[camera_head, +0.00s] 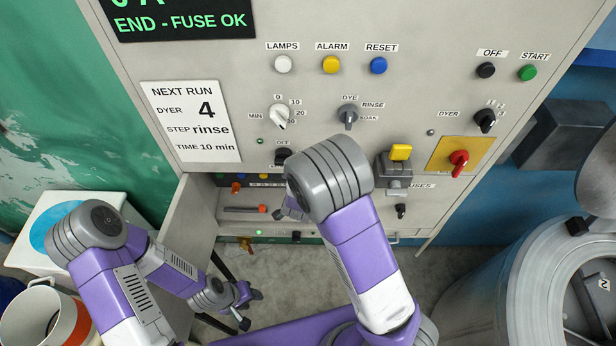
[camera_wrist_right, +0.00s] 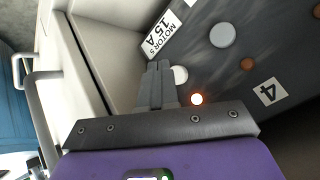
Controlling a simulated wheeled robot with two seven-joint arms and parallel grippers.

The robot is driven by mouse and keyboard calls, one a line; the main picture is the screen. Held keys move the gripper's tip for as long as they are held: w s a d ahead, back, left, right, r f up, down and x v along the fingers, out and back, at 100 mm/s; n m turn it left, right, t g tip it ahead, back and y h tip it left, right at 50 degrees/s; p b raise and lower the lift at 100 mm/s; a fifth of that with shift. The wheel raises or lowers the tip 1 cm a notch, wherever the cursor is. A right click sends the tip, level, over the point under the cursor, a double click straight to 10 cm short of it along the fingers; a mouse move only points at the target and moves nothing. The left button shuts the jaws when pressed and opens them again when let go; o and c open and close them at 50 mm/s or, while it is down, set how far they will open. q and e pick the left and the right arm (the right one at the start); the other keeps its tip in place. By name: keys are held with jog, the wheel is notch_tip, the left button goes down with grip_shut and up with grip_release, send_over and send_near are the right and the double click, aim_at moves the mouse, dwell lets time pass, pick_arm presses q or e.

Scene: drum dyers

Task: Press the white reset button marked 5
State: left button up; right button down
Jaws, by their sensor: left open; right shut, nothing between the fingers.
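In the right wrist view, my right gripper (camera_wrist_right: 158,66) is shut and empty. Its fingertips are beside a small white round button (camera_wrist_right: 180,75) and overlap its edge in the picture; I cannot tell whether they touch. A lit orange lamp (camera_wrist_right: 197,99) is just below that button. My left gripper (camera_head: 251,309) is open and empty, low in front of the cabinet.
The cabinet's open door (camera_head: 188,222) stands left of the compartment. A "MOTORS 15 A" label (camera_wrist_right: 162,34) is beyond my right fingertips. The upper panel has a blue RESET button (camera_head: 378,65) and a red switch (camera_head: 459,158). A metal drum (camera_head: 530,275) stands at right.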

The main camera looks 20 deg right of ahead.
jog(key=shift+w, duration=0.1)
jog(key=shift+w+d, duration=0.1)
jog(key=shift+w, duration=0.25)
jog(key=shift+w+d, duration=0.15)
jog(key=shift+w, duration=0.3)
dwell(0.9)
dwell(0.4)
jog(key=shift+s+a, duration=0.25)
jog(key=shift+s, duration=0.6)
jog(key=shift+s+a, duration=0.25)
jog(key=shift+s, duration=0.55)
jog(key=shift+s+a, duration=0.2)
jog(key=shift+s, duration=0.65)
jog(key=shift+s+a, duration=0.25)
jog(key=shift+s, duration=0.55)
